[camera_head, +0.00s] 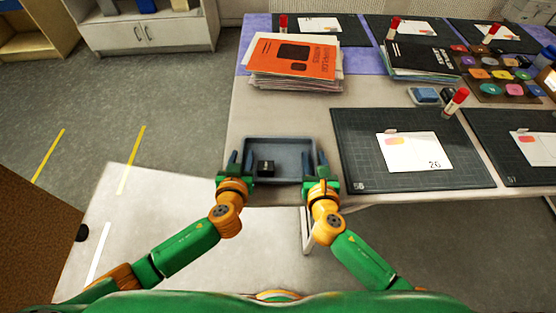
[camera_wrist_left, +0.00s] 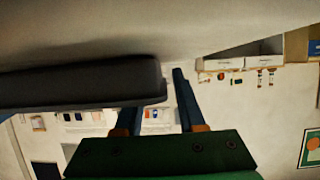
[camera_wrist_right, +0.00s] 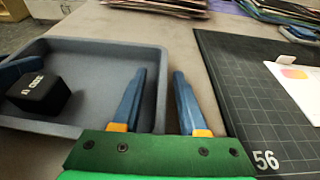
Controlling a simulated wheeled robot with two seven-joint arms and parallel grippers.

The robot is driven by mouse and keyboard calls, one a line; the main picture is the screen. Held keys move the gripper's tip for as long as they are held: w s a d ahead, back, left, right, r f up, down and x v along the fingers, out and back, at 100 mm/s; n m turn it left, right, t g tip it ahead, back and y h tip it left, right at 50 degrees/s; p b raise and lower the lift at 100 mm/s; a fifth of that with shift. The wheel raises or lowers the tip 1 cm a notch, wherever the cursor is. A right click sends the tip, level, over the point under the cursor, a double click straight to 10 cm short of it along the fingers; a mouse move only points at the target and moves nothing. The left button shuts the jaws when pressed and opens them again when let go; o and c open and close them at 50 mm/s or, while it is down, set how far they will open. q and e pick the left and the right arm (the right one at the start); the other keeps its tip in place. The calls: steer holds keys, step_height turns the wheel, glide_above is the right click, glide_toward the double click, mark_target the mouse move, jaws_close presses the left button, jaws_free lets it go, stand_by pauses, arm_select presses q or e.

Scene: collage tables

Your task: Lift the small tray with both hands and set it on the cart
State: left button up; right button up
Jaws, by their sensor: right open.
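The small grey tray (camera_head: 282,139) lies on the table near its front left edge, with a small black block (camera_head: 266,168) inside. My left gripper (camera_head: 240,160) is at the tray's left wall, fingers apart; the left wrist view shows the dark tray side (camera_wrist_left: 80,85) hiding part of one finger. My right gripper (camera_head: 317,160) is open at the right wall. In the right wrist view one finger is inside the tray (camera_wrist_right: 110,50) and the other outside, the wall between them. A pale flat top (camera_head: 150,195), seemingly the cart, lies at the lower left.
A dark cutting mat (camera_head: 360,165) with a white card lies close to the right of the tray. Paper stacks (camera_head: 290,65) stand behind it. A brown panel (camera_head: 35,235) is at the far left. The pale top's visible surface is clear.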

arm_select(q)
steer(key=shift+w, duration=0.2)
arm_select(e)
steer(key=shift+w+f, duration=0.1)
steer(key=shift+w, duration=0.25)
arm_select(q)
jaws_close()
arm_select(e)
jaws_close()
stand_by(0.8)
